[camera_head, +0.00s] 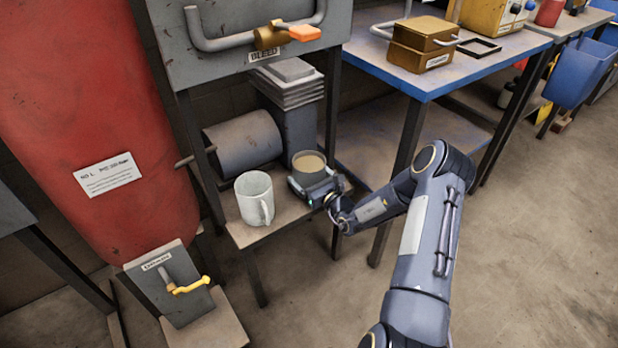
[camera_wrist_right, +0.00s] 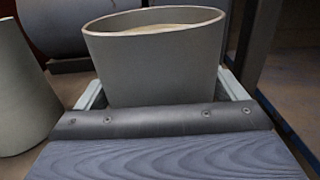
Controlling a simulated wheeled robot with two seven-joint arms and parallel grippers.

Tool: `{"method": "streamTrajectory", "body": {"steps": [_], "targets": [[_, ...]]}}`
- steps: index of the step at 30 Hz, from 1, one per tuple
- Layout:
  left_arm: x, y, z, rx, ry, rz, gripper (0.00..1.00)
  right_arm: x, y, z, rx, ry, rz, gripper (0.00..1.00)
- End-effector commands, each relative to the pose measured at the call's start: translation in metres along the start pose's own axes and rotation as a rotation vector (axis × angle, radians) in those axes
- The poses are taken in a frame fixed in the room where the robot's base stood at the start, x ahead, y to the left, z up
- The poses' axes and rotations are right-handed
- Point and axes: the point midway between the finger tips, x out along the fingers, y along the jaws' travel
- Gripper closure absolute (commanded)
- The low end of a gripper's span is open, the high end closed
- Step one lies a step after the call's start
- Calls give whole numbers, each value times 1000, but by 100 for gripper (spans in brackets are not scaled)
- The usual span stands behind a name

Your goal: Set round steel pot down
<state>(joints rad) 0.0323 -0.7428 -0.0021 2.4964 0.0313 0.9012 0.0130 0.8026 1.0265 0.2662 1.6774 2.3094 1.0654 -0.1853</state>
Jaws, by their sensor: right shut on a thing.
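The round steel pot (camera_head: 309,163) is a grey-green cylinder with tan contents, at the right end of a small wooden shelf (camera_head: 268,236) in the head view. It stands upright. In the right wrist view the pot (camera_wrist_right: 152,68) fills the middle, between the two fingers. My right gripper (camera_head: 314,186) is shut on the pot, low on its body. The pot's base is hidden by the gripper, so I cannot tell whether it touches the shelf. My left gripper is not in view.
A grey cylinder (camera_head: 243,144) lies behind. A blue-topped table (camera_head: 440,70) with a brass box (camera_head: 425,42) stands to the right.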

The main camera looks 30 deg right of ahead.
Motion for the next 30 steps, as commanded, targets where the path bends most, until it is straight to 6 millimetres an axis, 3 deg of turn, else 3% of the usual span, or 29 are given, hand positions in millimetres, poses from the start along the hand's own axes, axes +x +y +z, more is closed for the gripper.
{"method": "streamTrajectory", "body": {"steps": [5, 6, 8, 17, 23, 30], "targets": [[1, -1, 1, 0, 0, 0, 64, 1, 0, -1, 0, -5, 1, 54], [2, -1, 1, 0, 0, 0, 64, 0, 0, -3, 1, 0, 0, 8], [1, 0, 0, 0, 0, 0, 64, 0, 0, -3, 0, 0, 0, 0], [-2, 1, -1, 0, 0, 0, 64, 0, 0, 3, 0, 0, 1, 0], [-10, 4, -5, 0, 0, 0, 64, -31, 0, 3, 2, 4, -1, 0], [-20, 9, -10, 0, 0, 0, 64, -83, -1, 2, 2, 3, -2, 0]]}}
